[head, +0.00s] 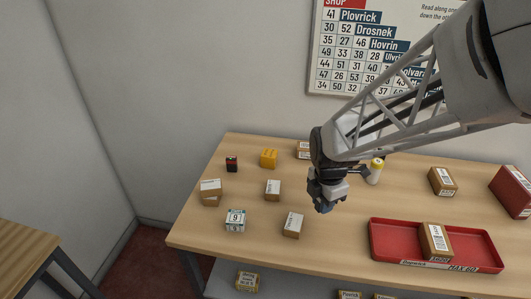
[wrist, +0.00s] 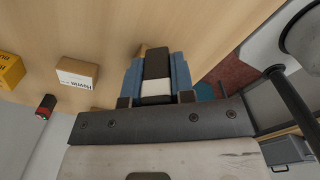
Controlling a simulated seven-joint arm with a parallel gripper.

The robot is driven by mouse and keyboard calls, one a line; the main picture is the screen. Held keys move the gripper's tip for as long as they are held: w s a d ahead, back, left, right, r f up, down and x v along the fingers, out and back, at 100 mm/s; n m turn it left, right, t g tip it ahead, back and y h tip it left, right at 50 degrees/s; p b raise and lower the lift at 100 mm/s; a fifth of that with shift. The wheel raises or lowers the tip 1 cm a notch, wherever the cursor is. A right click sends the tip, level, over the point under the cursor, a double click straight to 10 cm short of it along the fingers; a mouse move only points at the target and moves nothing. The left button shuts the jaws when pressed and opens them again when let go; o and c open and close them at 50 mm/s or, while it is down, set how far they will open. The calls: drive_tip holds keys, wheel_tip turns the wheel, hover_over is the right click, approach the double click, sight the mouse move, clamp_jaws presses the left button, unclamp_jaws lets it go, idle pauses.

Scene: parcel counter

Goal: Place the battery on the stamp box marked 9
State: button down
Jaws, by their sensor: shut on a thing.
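The stamp box marked 9 (head: 235,220) is a small white and teal box near the table's front left, with nothing on it. My gripper (head: 322,204) is above the middle of the table, right of that box and apart from it. In the wrist view, its blue fingers are shut on a black thing with a white band (wrist: 156,88). The fingers hide much of it, and I cannot tell for sure that it is the battery. A small black block with a red part (head: 232,164) stands at the back left and could also be a battery. The wrist view shows it too (wrist: 46,106).
Small cartons (head: 273,190), (head: 292,225) and a stacked pair (head: 211,187) stand around the stamp box. A yellow block (head: 268,158) is behind. A red tray (head: 385,258) holds a carton at front right.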

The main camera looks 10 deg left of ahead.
drive_tip(key=s+a+r+n, duration=0.1)
drive_tip(key=s+a+n, duration=0.5)
drive_tip(key=s+a, duration=0.6)
drive_tip(key=shift+s+a, duration=0.3)
drive_tip(key=shift+s, duration=1.85)
drive_tip(key=shift+r, duration=0.1)
drive_tip(key=shift+w, duration=0.1)
hover_over(236, 216)
drive_tip(key=shift+f, duration=0.75)
drive_tip(key=shift+f, duration=1.75)
drive_tip(key=shift+f, duration=0.15)
